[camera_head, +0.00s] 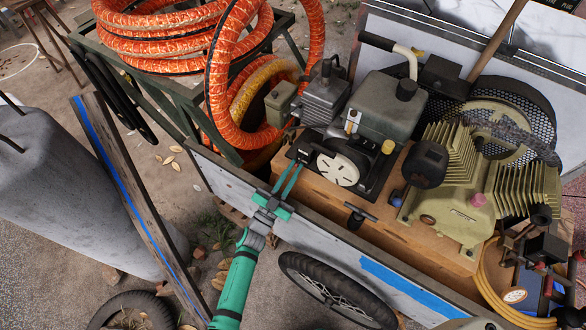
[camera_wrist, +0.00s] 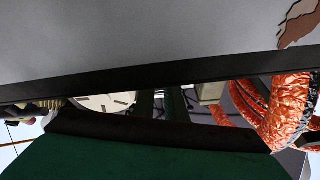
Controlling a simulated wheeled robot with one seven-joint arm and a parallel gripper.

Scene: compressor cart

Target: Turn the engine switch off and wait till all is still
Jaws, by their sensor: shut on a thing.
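The small engine has a grey tank (camera_head: 388,105) and a white slotted starter disc (camera_head: 338,169); the disc also shows in the wrist view (camera_wrist: 105,103). A black box (camera_head: 303,150) sits at the engine's left corner. My green gripper (camera_head: 294,168) reaches over the cart's side wall, its two slim fingers meeting the engine's left corner at this box. It is shut on a small part there, which looks like the engine switch; the fingertips hide it and its position cannot be read. In the wrist view both dark green fingers (camera_wrist: 160,103) reach beyond a dark edge.
The cart's side wall (camera_head: 225,180) runs close under my gripper. The finned compressor (camera_head: 465,190) and its belt guard (camera_head: 510,105) stand to the right. Orange hose coils (camera_head: 165,25) lie on a rack behind left. A blue-striped plank (camera_head: 125,190) leans at left.

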